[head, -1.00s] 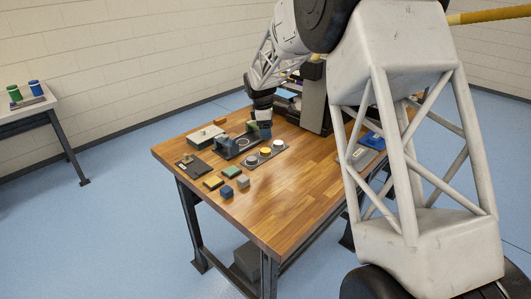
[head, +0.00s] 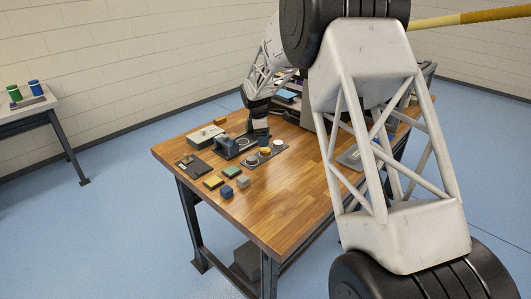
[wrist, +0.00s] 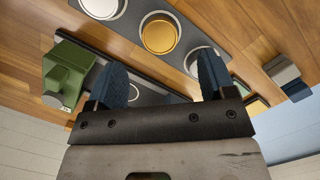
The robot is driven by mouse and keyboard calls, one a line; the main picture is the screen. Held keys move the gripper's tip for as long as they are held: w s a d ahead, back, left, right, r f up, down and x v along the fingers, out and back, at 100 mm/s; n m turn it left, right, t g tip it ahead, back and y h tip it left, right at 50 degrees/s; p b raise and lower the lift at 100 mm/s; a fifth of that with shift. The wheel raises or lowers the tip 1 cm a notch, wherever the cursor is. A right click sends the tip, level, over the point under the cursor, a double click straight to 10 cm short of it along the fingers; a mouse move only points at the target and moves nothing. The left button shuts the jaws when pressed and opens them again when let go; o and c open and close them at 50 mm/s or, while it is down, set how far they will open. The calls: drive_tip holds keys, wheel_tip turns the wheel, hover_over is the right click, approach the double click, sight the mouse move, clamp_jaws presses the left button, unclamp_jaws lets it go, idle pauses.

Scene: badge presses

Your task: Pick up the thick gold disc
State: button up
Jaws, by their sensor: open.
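The gold disc (wrist: 160,36) sits in the middle place of a dark grey strip tray (wrist: 222,22), between two whitish discs. In the head view the gold disc (head: 265,151) is small and its thickness is hard to judge. My gripper (wrist: 163,78) is open and empty, with its two blue-grey fingers spread. It hangs above the table just behind the tray, and the gold disc lies beyond the fingertips, not between them. In the head view my gripper (head: 259,138) is small and its fingertips are hard to make out.
One whitish disc (wrist: 102,5) is left of the gold one; the other (wrist: 196,60) is partly hidden by my right finger. A green block with a knob (wrist: 66,72) stands at left. A dark fixture (head: 228,148) and small blocks (head: 227,191) share the table (head: 280,205).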

sight(265, 149)
drive_tip(key=shift+f, duration=0.3)
drive_tip(key=shift+d+f, duration=0.2)
drive_tip(key=shift+f, duration=1.15)
drive_tip(key=shift+d+f, duration=0.2)
drive_tip(key=shift+f, duration=1.1)
drive_tip(key=c, duration=1)
drive_tip(key=shift+r, duration=0.2)
drive_tip(key=shift+c, duration=0.2)
drive_tip(key=shift+r, duration=0.85)
drive_tip(key=shift+s+r, duration=0.2)
drive_tip(key=shift+r, duration=0.65)
drive_tip(key=s+d, duration=0.1)
drive_tip(key=s, duration=0.4)
drive_tip(key=s+d+r, duration=0.1)
drive_tip(key=s, duration=0.9)
drive_tip(key=shift+s+d+r, duration=0.15)
drive_tip(key=shift+s+d, duration=0.05)
drive_tip(key=shift+d, duration=0.2)
